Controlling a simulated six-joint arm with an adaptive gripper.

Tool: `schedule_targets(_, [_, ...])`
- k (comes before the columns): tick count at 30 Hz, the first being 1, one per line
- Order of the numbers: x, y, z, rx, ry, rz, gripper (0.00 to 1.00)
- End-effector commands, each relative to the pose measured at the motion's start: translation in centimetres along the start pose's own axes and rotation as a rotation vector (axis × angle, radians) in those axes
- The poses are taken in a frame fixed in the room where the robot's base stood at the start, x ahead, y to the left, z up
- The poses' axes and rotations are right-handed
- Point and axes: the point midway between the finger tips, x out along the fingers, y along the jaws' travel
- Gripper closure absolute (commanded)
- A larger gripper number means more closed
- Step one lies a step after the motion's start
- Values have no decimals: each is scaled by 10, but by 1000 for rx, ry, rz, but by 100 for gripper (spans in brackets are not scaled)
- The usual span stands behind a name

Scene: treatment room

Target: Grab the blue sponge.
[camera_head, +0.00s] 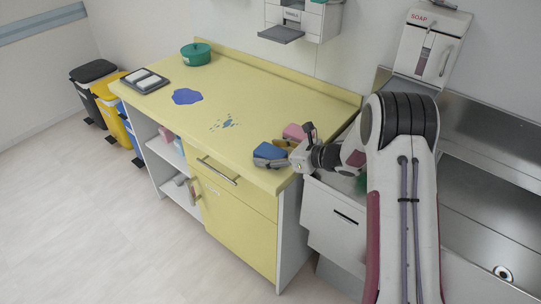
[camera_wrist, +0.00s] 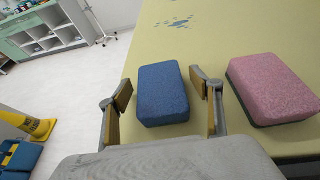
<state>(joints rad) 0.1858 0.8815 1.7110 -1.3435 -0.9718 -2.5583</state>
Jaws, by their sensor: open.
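The blue sponge (camera_head: 270,154) lies on the front right part of the yellow counter (camera_head: 255,107). In the wrist view the blue sponge (camera_wrist: 163,93) sits between the two fingers of my gripper (camera_wrist: 165,98), with a visible gap on each side. My gripper (camera_head: 279,153) is open and right at the sponge. The fingers seem not to touch it; contact at its near end is hidden by the gripper body.
A pink sponge (camera_wrist: 272,88) with a dark underside lies just right of my right finger; it also shows in the head view (camera_head: 297,132). Blue spots (camera_head: 225,123) and a blue puddle (camera_head: 187,96) mark the counter. A green pot (camera_head: 196,54) and black tray (camera_head: 144,81) stand farther back.

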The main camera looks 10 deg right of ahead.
Motion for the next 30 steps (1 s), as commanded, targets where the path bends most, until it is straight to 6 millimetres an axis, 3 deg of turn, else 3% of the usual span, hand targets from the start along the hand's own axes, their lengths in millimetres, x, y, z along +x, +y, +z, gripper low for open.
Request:
schedule_targets(13, [0, 0, 0, 0, 0, 0, 35])
schedule_targets(17, [0, 0, 0, 0, 0, 0, 62])
schedule_targets(30, [-1, 0, 2, -1, 0, 0, 63])
